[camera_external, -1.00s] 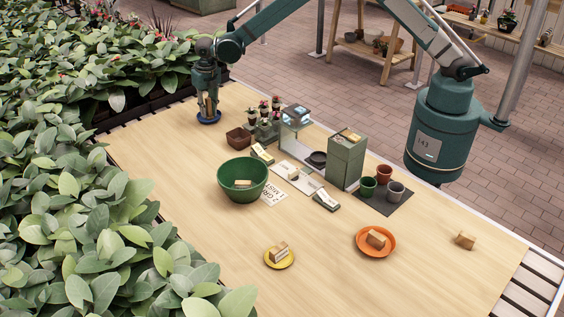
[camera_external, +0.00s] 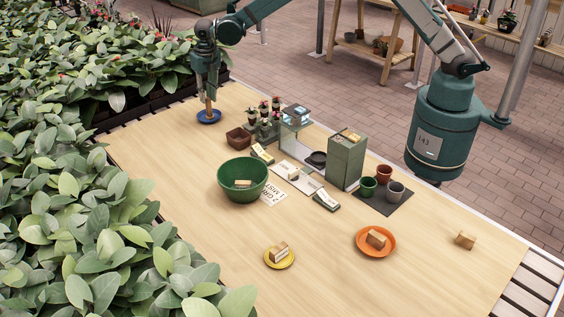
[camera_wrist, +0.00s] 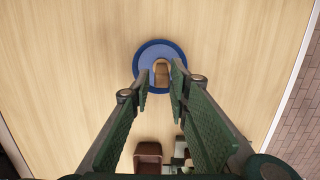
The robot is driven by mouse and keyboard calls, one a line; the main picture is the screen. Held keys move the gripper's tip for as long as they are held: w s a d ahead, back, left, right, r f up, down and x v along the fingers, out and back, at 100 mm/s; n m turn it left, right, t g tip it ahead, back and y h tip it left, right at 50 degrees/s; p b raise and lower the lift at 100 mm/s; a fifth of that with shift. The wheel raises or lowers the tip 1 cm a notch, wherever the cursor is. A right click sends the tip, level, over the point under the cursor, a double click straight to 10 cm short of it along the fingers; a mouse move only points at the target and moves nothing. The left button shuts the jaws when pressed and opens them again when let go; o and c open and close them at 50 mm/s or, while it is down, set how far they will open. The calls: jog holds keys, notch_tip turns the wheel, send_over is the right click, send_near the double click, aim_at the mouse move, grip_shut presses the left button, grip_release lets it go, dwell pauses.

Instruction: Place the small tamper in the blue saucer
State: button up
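The blue saucer (camera_external: 209,120) lies at the far left end of the table; it also shows in the wrist view (camera_wrist: 146,52). The small wooden tamper (camera_external: 208,104) stands upright in it; the wrist view shows it from above (camera_wrist: 161,74) on the saucer. My gripper (camera_external: 207,88) is above the saucer, pointing down. In the wrist view its two green fingers (camera_wrist: 162,80) are spread, with gaps on both sides of the tamper. The tamper's lower end is partly hard to make out.
A brown square pot (camera_external: 239,138) and small potted plants stand near the saucer. A green bowl (camera_external: 242,197), green box (camera_external: 346,160), yellow saucer (camera_external: 279,264) and orange saucer (camera_external: 375,254) stand further off. The left front of the table is clear.

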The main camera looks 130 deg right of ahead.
jog(key=shift+a+r, duration=0.15)
jog(key=shift+r, duration=1.05)
jog(key=shift+a+r, duration=0.1)
jog(key=shift+r, duration=1.05)
